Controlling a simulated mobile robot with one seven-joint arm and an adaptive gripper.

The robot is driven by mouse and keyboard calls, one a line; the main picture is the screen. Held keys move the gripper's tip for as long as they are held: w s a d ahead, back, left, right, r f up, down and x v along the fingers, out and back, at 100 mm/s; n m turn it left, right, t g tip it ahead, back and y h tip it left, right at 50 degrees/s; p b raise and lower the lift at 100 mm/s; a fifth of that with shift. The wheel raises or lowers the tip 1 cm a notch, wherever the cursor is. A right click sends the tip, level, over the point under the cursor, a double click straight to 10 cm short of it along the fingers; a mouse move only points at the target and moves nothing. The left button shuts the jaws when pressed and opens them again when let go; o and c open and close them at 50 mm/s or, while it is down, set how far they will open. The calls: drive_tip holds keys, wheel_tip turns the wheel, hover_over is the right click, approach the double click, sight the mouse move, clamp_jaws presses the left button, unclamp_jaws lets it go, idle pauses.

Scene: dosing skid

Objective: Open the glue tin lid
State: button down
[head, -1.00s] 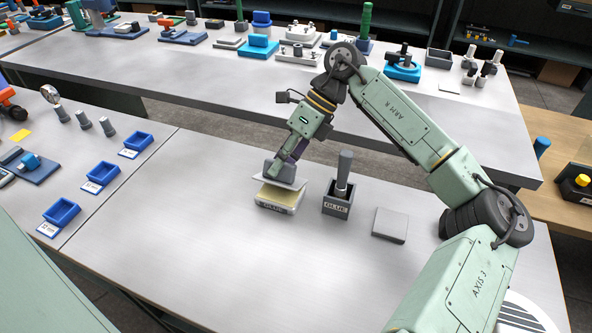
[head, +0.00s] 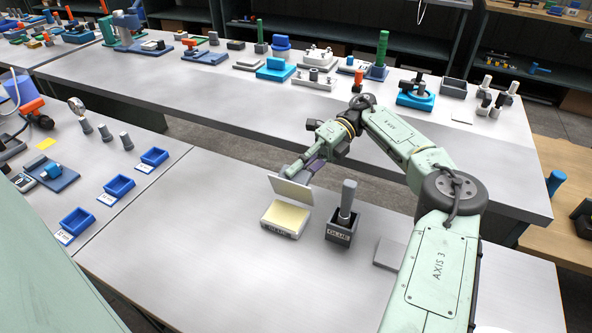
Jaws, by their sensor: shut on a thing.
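The glue tin (head: 284,219) is a low, light grey box with a pale yellow inside, labelled GLUE on its front. It stands on the near workbench. Its grey lid (head: 291,192) is tilted up steeply at the tin's back edge, so the yellow inside shows. My gripper (head: 294,172) is behind the lid and shut on it; the lid hides the fingertips and the exact grip.
A dark GLUE-labelled holder (head: 341,232) with a grey-handled tool (head: 347,198) upright in it stands just right of the tin. A flat grey plate (head: 388,252) lies further right. Blue trays (head: 119,186) line the left bench. The bench front is clear.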

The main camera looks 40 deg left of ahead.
drive_tip(key=shift+w+g, duration=0.4)
drive_tip(key=shift+g, duration=0.2)
drive_tip(key=shift+f, duration=0.15)
drive_tip(key=c, duration=1.5)
unclamp_jaws()
